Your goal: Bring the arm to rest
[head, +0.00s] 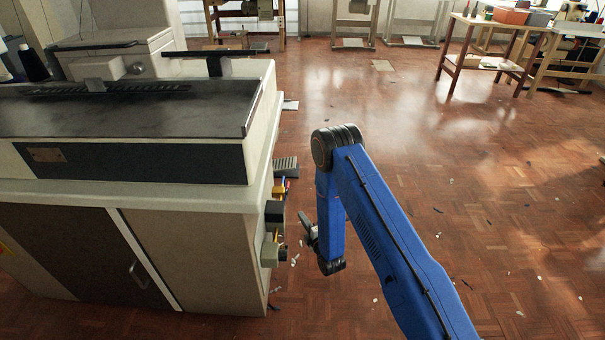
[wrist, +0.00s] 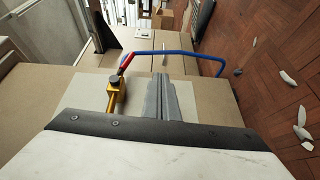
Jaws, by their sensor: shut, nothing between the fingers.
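My gripper (head: 308,228) is small and dark in the head view, at the lower end of my blue arm. It is beside the right end of the cream machine cabinet (head: 180,240), with floor showing below it. My arm is bent, its elbow high and its last links hanging down. In the wrist view my grey fingers (wrist: 160,90) are together with nothing held, in front of the cabinet's side. Their exact gap to that side cannot be told.
A brass fitting (wrist: 117,93) with a red handle and a blue hose (wrist: 180,53) project from the cabinet side. Open parquet floor (head: 490,220), littered with scraps, lies to the right. A wooden table (head: 490,50) stands at the back right.

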